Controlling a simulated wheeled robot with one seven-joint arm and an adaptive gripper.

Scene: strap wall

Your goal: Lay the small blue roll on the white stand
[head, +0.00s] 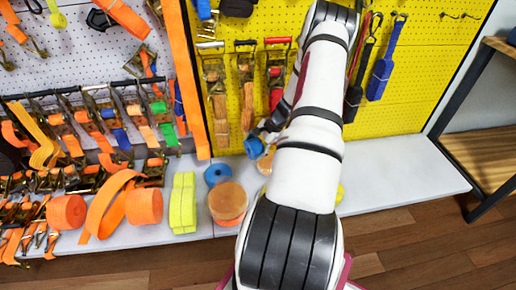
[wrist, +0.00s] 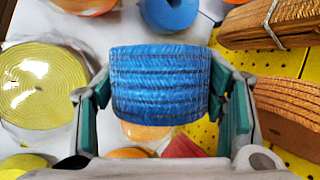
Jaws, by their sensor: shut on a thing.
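The small blue roll (wrist: 160,84) is between the two teal-padded fingers of my gripper (wrist: 162,98) in the wrist view, with both pads against its sides. In the head view the roll (head: 253,147) shows only in part beside my gripper (head: 262,146), which my white arm mostly hides. The roll is above the long pale ledge, apparently the white stand (head: 400,178), along the foot of the wall. The gap below the roll is hard to judge. A second blue roll (head: 216,174) rests on the ledge to the left.
A brown-topped orange roll (head: 228,202), yellow-green straps (head: 183,203) and orange rolls (head: 143,206) crowd the ledge's left part. Straps hang on the yellow pegboard (head: 420,70). The ledge right of my arm looks mostly clear, up to a dark-framed shelf (head: 480,150).

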